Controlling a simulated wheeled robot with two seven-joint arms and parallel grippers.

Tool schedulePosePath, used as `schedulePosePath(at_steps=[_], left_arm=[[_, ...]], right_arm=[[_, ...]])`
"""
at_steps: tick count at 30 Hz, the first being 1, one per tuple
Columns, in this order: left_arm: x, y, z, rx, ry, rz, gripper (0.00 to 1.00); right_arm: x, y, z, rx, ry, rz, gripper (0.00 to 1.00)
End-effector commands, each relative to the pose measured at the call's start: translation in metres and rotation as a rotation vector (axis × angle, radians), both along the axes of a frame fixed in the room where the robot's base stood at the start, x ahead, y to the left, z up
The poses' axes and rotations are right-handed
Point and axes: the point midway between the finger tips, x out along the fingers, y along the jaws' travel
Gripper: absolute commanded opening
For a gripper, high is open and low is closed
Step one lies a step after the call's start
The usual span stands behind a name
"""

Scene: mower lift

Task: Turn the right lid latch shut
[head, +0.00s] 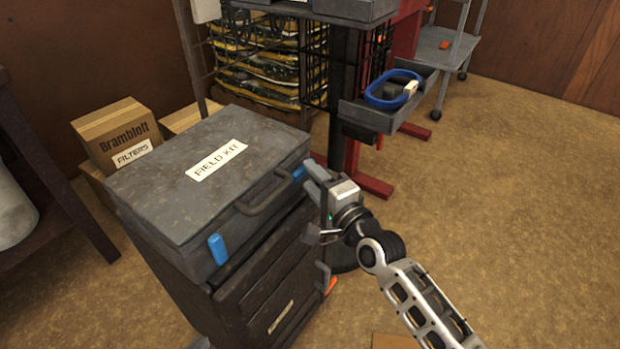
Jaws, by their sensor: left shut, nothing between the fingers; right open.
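The grey field kit case (165,195) stands closed on a dark drawer cabinet, its lid labelled "FIELD KIT". The blue right lid latch (299,172) is at the right end of the case's front, small and partly hidden by my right gripper; its exact angle is hard to tell. The blue left lid latch (217,249) stands upright near the front left corner. My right gripper (314,204) is open and empty, just right of the right latch; I cannot tell if it touches. My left gripper is out of view.
The case's handle (264,195) arches between the latches. The drawer cabinet (262,285) has handles down its front. A tray (375,112) with a blue coil is behind the gripper, beside a dark post and red frame. The floor to the right is mostly clear.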

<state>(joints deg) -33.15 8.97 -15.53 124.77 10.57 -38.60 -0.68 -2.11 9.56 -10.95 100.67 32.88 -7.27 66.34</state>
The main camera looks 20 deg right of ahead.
Motion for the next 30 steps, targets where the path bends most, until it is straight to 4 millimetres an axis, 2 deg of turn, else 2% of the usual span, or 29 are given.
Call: schedulePosePath(at_steps=[5,14,18,19,30], left_arm=[[-0.0016,-0.0010,-0.0066,0.001,0.015,-0.005,0.00],[0.0007,-0.0013,-0.0053,0.002,0.012,-0.007,0.00],[0.0012,-0.0014,-0.0049,0.002,0.010,-0.007,0.00],[0.0012,-0.0014,-0.0048,0.002,0.010,-0.007,0.00],[0.0010,-0.0018,-0.0092,0.000,0.012,-0.008,0.00]], right_arm=[[0.0127,0.0037,0.0000,-0.001,0.000,0.000,0.42],[0.0139,0.0041,0.0001,0.000,0.000,0.001,0.42],[0.0138,0.0041,0.0001,-0.001,0.000,0.001,0.03],[0.0138,0.0041,0.0001,-0.001,0.000,0.001,0.00],[0.0136,0.0040,-0.0018,-0.035,-0.026,0.001,0.00]])
